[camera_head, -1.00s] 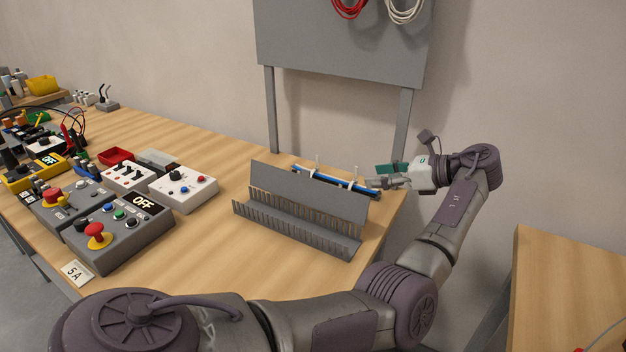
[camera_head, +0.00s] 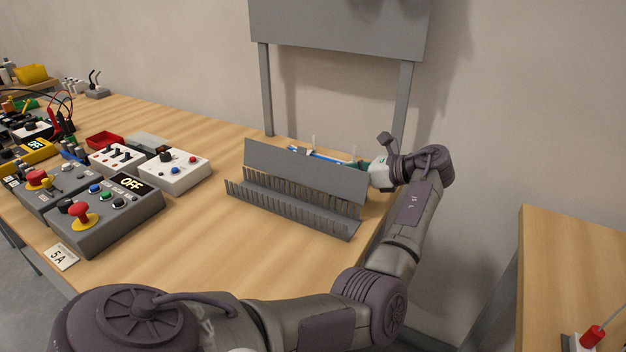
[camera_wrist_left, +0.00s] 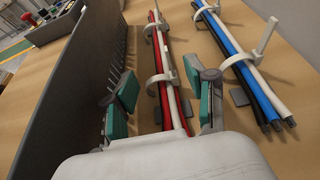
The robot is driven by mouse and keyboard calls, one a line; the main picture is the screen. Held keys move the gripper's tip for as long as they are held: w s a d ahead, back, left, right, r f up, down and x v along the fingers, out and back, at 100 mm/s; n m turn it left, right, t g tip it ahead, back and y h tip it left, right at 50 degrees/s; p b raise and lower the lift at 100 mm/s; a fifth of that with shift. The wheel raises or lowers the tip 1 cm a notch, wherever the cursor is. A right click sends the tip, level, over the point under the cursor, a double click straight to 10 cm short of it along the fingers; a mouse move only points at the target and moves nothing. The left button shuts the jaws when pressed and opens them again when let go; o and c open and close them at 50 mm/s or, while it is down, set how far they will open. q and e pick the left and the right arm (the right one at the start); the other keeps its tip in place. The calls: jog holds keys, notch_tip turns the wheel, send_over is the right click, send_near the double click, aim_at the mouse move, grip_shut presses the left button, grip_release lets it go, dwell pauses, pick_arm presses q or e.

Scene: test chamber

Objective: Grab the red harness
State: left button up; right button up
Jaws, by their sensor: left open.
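The red harness (camera_wrist_left: 172,80), a bundle of red and white cables, lies along two white upright clips in the left wrist view. In the head view it is hidden behind the grey slotted duct. My left gripper (camera_wrist_left: 167,98) is open, with teal finger pads on either side of the bundle; it does not appear shut on it. I cannot tell how far above the table the fingertips are. In the head view this gripper (camera_head: 364,166) is mostly hidden behind the duct's right end. My right gripper is not in view.
The grey duct (camera_head: 305,172) stands close to the left finger. A blue, white and black harness (camera_wrist_left: 248,75) lies in clips to the right; its blue shows in the head view (camera_head: 315,154). Control boxes (camera_head: 105,215) stand at the left. The table's front middle is clear.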

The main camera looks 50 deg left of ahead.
pick_arm(q)
jog(key=shift+f+x, duration=0.15)
jog(key=shift+x, duration=1.35)
jog(key=shift+f+x, duration=0.15)
jog(key=shift+x, duration=1.35)
jog(key=shift+d, duration=0.15)
grip_shut()
